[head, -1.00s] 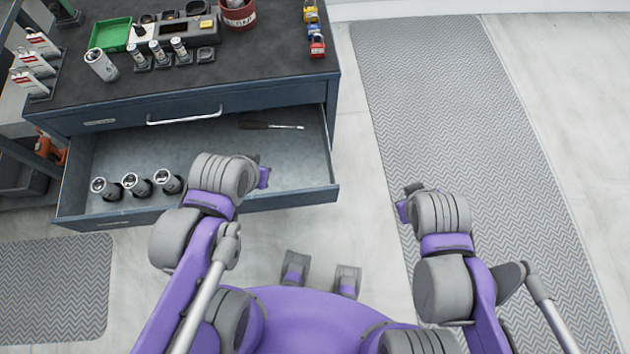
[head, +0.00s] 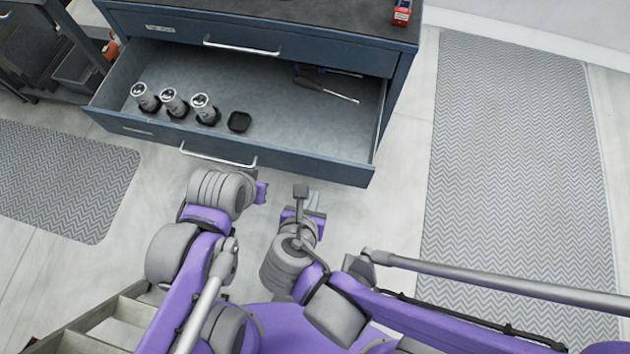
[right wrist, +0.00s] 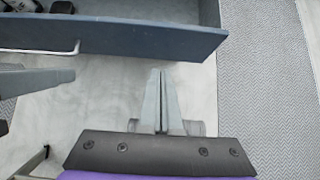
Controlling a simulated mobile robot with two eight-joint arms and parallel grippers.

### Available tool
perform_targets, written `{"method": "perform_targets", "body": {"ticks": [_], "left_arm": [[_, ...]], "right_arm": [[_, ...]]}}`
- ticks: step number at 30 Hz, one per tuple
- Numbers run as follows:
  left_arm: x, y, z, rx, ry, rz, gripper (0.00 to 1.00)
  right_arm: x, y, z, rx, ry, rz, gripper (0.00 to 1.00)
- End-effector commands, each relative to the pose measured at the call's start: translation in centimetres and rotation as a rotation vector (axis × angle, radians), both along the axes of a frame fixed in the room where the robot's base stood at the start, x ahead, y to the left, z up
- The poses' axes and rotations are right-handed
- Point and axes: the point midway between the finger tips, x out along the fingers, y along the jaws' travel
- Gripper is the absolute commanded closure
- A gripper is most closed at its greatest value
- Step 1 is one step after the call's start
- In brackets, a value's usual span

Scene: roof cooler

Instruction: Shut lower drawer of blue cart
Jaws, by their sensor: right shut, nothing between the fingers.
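The blue cart (head: 395,95) stands ahead with its lower drawer (head: 330,165) pulled out and its upper drawer (head: 300,52) shut. The lower drawer has a silver bar handle (head: 217,157) on its front. Inside lie several grey cylinders (head: 175,104), a dark square cap (head: 239,121) and a screwdriver (head: 327,89). My right gripper (head: 311,198) is shut and empty, in front of the drawer and right of the handle. In the right wrist view, its fingers (right wrist: 163,95) point at the drawer front (right wrist: 150,38) with a gap between. My left arm is at the handle's near side; its fingers are hidden.
Grey patterned mats lie on the floor to the right (head: 520,160) and left (head: 60,180). A red padlock (head: 402,13) sits on the cart top. A dark shelf unit (head: 40,45) stands left of the cart.

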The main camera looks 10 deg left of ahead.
Motion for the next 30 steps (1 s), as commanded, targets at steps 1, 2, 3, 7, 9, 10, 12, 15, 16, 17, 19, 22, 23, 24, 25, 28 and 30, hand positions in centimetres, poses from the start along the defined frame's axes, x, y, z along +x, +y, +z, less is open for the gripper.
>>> {"method": "perform_targets", "body": {"ticks": [1,2,3,7,9,10,12,15,16,17,19,22,23,24,25,28,30], "left_arm": [[0.0,0.0,-0.8,0.000,0.003,0.000,1.00],[0.0,0.0,-1.1,0.000,0.004,0.000,1.00],[0.0,0.0,-1.5,0.000,0.005,0.000,1.00],[0.1,0.0,-2.8,0.000,0.010,0.000,1.00],[0.1,0.0,-3.4,0.000,0.012,0.000,1.00],[0.2,0.0,-3.7,0.000,0.013,0.000,1.00],[0.2,0.0,-3.7,0.000,0.013,0.000,1.00],[0.2,0.0,-3.8,0.000,0.013,0.000,1.00],[0.2,0.0,-3.8,0.000,0.013,0.000,1.00],[0.2,0.0,-3.9,0.000,0.013,0.000,1.00],[0.2,0.0,-3.9,0.000,0.014,0.000,1.00],[0.2,0.0,-3.9,0.000,0.014,0.000,1.00],[0.2,0.0,-3.9,0.000,0.014,0.000,1.00],[0.2,0.0,-3.9,0.000,0.014,0.000,1.00],[0.2,0.0,-3.9,0.000,0.014,0.000,1.00],[0.2,0.0,-3.9,0.000,0.014,0.000,1.00],[0.2,0.0,-3.9,0.000,0.014,0.000,1.00]], "right_arm": [[0.8,-0.1,-1.1,-0.001,0.002,-0.006,1.00],[1.3,-0.1,-1.6,-0.001,0.002,-0.006,1.00],[1.9,-0.2,-2.2,0.000,0.002,-0.007,1.00],[4.0,-0.3,-4.3,0.001,0.003,-0.008,1.00],[5.0,-0.3,-5.3,0.002,0.003,-0.007,1.00],[5.4,-0.3,-5.7,0.001,0.003,-0.008,1.00],[6.5,-0.4,-5.8,0.001,0.002,-0.007,1.00],[7.9,-0.4,-5.6,0.001,0.002,-0.007,1.00],[8.3,-0.4,-5.6,0.002,0.002,-0.006,1.00],[8.5,-0.4,-5.6,0.003,0.002,-0.006,1.00],[9.0,-0.4,-5.5,0.002,0.002,-0.005,1.00],[9.4,-0.4,-5.5,0.002,0.002,-0.004,1.00],[9.4,-0.4,-5.5,0.002,0.002,-0.004,1.00],[9.5,-0.4,-5.5,0.002,0.002,-0.004,1.00],[9.5,-0.4,-5.5,0.003,0.002,-0.003,1.00],[9.4,-0.4,-5.5,0.003,0.002,-0.003,1.00],[9.4,-0.4,-5.5,0.003,0.002,-0.003,1.00]]}}
